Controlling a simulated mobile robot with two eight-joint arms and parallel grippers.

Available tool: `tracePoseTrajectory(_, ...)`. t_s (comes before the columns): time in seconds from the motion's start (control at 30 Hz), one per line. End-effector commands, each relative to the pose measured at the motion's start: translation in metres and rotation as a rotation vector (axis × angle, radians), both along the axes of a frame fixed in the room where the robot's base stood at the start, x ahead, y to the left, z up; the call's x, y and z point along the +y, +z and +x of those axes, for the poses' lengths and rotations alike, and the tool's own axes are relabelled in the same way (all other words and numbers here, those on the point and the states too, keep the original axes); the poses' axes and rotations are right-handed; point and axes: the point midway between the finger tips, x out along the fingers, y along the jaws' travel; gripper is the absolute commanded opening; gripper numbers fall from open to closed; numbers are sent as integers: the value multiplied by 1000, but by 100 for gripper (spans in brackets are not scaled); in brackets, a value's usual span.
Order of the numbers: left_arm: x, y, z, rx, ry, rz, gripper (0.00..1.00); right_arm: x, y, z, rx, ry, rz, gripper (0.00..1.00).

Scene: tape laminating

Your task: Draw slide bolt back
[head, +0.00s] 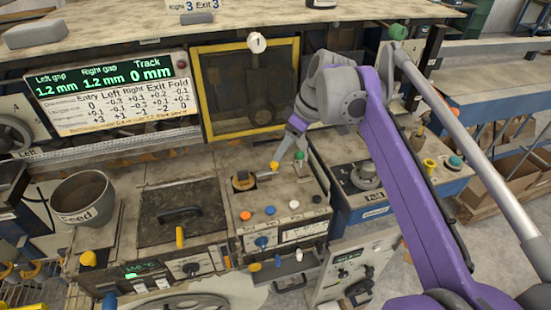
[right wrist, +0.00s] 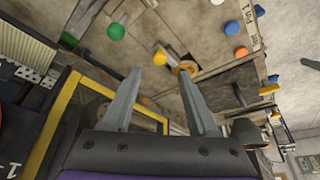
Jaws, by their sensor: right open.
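What looks like the slide bolt is a short metal rod with a yellow knob (head: 274,165), lying beside a round brass fitting (head: 243,181) on top of the middle machine block. In the right wrist view the yellow knob (right wrist: 159,57) and brass fitting (right wrist: 184,68) appear between and just beyond the fingertips. My right gripper (head: 291,152) is open and empty, reaching down close to the yellow knob. I cannot tell whether a finger touches it. My left gripper is not in view.
Around the fitting are an orange button (head: 245,215), a blue button (head: 270,210) and a green knob (head: 299,155). A yellow-framed window panel (head: 247,88) stands behind. A grey Feed bucket (head: 83,197) and a dark hatch with handle (head: 181,213) are to the left.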

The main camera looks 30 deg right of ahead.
Motion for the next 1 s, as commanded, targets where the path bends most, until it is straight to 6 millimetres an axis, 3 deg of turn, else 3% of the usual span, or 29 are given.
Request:
tracePoseTrajectory(0.1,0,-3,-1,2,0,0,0,5,-23,8,0,3,0,59)
tracePoseTrajectory(0.3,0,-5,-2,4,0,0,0,11,-47,17,1,3,-1,59)
tracePoseTrajectory(0.7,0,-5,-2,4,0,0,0,12,-55,20,0,1,0,59)
tracePoseTrajectory(0.77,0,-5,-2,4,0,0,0,12,-55,20,0,1,0,52)
tracePoseTrajectory(1.0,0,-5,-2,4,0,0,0,12,-55,20,0,1,0,9)
